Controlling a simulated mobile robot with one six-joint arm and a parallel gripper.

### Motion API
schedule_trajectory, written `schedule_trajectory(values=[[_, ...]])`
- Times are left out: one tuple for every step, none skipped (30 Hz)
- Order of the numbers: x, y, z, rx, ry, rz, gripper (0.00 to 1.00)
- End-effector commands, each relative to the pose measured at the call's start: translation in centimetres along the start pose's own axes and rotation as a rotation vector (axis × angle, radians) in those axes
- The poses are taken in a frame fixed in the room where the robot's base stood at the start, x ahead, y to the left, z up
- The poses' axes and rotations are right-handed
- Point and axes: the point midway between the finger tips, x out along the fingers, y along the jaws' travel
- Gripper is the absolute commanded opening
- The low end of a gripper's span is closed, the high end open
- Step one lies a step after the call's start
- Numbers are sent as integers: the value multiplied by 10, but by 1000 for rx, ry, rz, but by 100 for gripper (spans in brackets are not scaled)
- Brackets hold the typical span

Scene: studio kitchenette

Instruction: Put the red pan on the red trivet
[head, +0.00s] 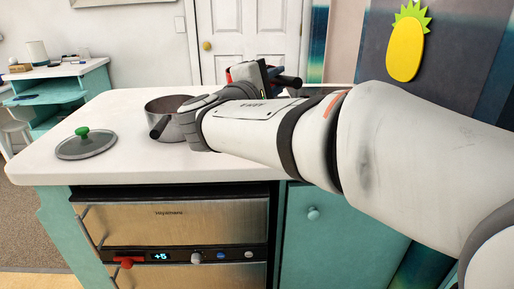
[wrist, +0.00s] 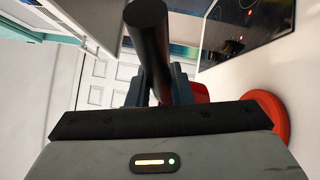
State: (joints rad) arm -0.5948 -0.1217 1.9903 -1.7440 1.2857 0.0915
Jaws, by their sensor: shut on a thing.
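The red pan (head: 228,76) is mostly hidden behind my gripper (head: 284,79) in the head view, at the far side of the counter. In the wrist view, its black handle (wrist: 148,40) runs between the fingers of my gripper (wrist: 158,84), which is shut on it. A little of the pan's red body (wrist: 201,92) shows behind the fingers. The red trivet (wrist: 274,112) lies on the white counter at the right of the wrist view, partly cut off by the gripper body. The pan's underside is hidden, so its height above the counter cannot be told.
A grey pot (head: 165,125) with a dark handle stands on the counter (head: 120,112) left of my arm. A glass lid (head: 86,147) with a green knob lies at the front left. A black cooktop (wrist: 245,28) shows beyond the trivet.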

Motion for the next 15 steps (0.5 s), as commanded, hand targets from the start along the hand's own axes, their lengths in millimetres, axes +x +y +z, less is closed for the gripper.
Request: schedule_trajectory(values=[[-2, -2, 0, 4, 2, 4, 0], [-3, -4, 0, 3, 3, 4, 0], [-4, -8, 0, 2, 4, 4, 0], [-4, -12, -2, 1, 5, 4, 0], [-5, -16, -3, 1, 5, 4, 0], [-5, -23, -4, -1, 5, 4, 0], [-6, -29, -6, -1, 5, 5, 0], [-6, -34, -7, -1, 5, 5, 0], [-7, -40, -9, 0, 5, 5, 0], [-7, -45, -10, 1, 5, 5, 0], [-8, -49, -11, 0, 5, 5, 0], [-8, -53, -12, 1, 5, 5, 0], [-8, -55, -12, 2, 5, 5, 0], [-8, -57, -13, 3, 5, 5, 0], [-8, -59, -13, 3, 5, 5, 0]])
